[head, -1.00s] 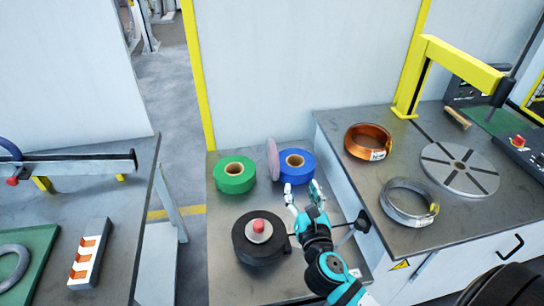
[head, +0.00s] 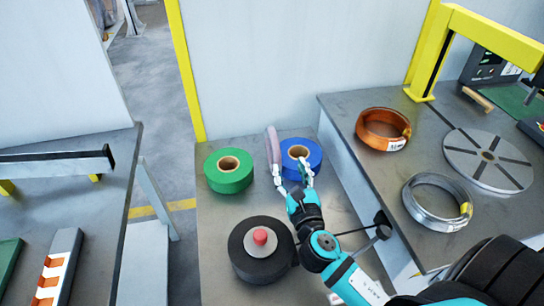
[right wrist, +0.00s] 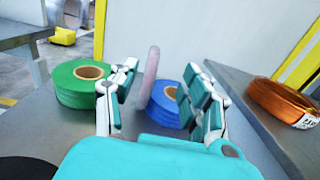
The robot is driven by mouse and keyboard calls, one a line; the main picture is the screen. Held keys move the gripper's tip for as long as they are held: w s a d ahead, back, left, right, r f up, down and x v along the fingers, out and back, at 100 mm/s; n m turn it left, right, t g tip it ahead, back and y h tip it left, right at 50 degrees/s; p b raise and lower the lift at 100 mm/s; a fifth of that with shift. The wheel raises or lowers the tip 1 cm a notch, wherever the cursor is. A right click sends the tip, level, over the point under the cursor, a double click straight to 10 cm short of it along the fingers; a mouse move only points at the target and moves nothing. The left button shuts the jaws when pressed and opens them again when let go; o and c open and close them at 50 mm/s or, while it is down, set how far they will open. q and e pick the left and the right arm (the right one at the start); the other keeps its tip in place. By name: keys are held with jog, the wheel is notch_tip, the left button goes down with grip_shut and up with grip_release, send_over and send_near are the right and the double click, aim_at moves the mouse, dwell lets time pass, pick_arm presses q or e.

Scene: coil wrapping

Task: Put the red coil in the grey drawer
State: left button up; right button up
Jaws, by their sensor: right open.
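A pinkish-red roll (head: 273,151), the only reddish coil apart from the copper one, stands on edge between a green roll (head: 229,171) and a blue roll (head: 305,152). In the right wrist view the pink roll (right wrist: 150,72) shows edge-on between my spread fingers. My right gripper (head: 294,179) is open and empty, its fingertips close to the pink and blue rolls; contact cannot be told. It also shows in the right wrist view (right wrist: 160,88). I cannot make out an open grey drawer. My left gripper is out of view.
A black roll with a red knob (head: 261,249) lies on the low table, close to my right arm. The right bench holds a copper coil (head: 383,130), a silver wire coil (head: 437,202) and a slotted disc (head: 487,158). A white wall stands behind the low table.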

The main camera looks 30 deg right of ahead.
aim_at(277, 143)
jog(key=f+x, duration=0.1)
jog(key=x, duration=0.7)
jog(key=f+x, duration=0.1)
jog(key=x, duration=0.3)
jog(key=shift+w+f+b, duration=0.15)
jog(key=shift+f+b, duration=0.2)
jog(key=shift+b, duration=0.05)
jog(key=shift+w+d+r, duration=0.1)
jog(key=shift+w+r, duration=0.05)
jog(key=shift+w, duration=0.4)
jog(key=x, duration=0.4)
jog(key=shift+w, duration=0.15)
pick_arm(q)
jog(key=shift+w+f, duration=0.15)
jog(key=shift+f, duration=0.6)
pick_arm(e)
jog(key=shift+r, duration=0.1)
jog(key=shift+c, duration=0.3)
grip_shut()
